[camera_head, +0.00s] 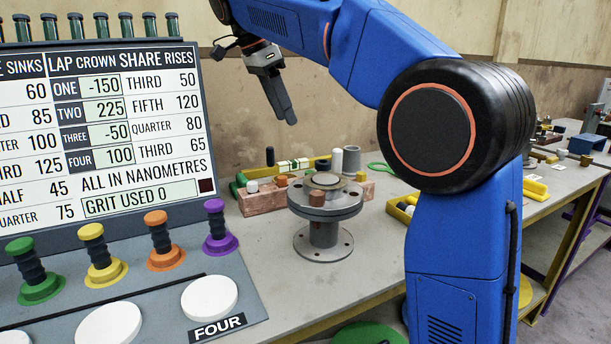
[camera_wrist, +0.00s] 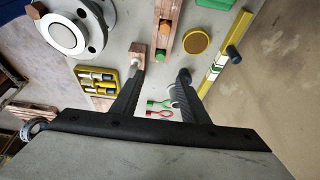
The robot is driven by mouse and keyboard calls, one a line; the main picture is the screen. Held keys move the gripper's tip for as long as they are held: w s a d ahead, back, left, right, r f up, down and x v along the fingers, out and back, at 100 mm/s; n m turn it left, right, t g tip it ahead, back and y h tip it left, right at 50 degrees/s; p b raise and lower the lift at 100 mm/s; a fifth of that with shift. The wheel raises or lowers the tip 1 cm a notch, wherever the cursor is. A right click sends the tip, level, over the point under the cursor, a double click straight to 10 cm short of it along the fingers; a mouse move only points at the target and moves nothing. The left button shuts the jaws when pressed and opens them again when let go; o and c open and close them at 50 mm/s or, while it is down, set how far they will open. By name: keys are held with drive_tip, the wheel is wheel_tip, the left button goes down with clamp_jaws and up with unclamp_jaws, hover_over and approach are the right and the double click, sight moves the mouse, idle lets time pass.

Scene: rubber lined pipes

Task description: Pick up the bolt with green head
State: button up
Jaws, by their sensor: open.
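My gripper (camera_head: 283,100) hangs in the air above the bench, and its open fingers show in the wrist view (camera_wrist: 160,72) with nothing clearly held between them. In the wrist view a green round head (camera_wrist: 165,42) sits on a narrow wooden strip, beyond the fingertips; its shank is hidden. In the head view a small green piece (camera_head: 241,180) shows at the left end of the reddish block; I cannot tell if it is the same thing. A green-capped black post (camera_head: 20,248) stands on the sloped panel at lower left.
A flanged pipe (camera_head: 323,230) stands mid-bench and shows in the wrist view (camera_wrist: 95,40). A reddish block (camera_head: 265,201) lies behind it. A yellow tray (camera_wrist: 84,91) holds small parts. A score panel (camera_head: 120,110) blocks the left.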

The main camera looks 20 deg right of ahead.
sight(309, 172)
drive_tip(key=x, duration=1.7)
drive_tip(key=shift+a, duration=0.1)
clamp_jaws()
